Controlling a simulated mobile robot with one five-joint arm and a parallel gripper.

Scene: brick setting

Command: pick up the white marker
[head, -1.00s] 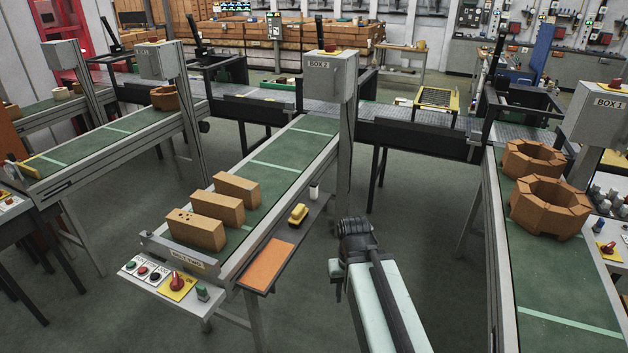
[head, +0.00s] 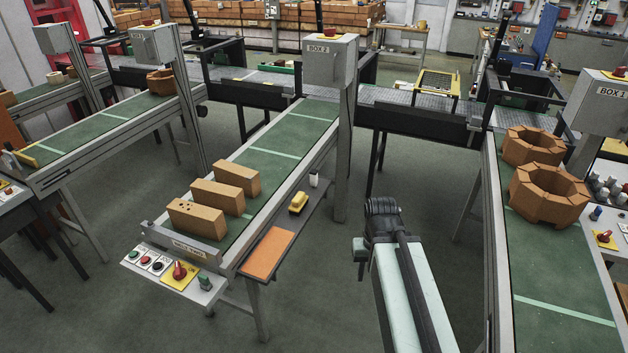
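A small white upright object (head: 313,180), which may be the white marker, stands on the narrow side shelf of the middle belt, near the shelf's far end. It is too small to tell its exact shape. My arm rises from the bottom of the head view, right of the shelf, and its dark far end (head: 382,212) is over the floor between the middle and right belts. My arm is clear of the white object, to its right and nearer. No finger can be made out, so I cannot tell whether my gripper is open or shut.
A yellow object (head: 299,202) and an orange board (head: 268,253) lie on the same shelf. Several bricks (head: 216,195) sit on the middle belt. The post under BOX 2 (head: 341,150) stands just right of the white object. Brick rings (head: 549,196) sit on the right belt.

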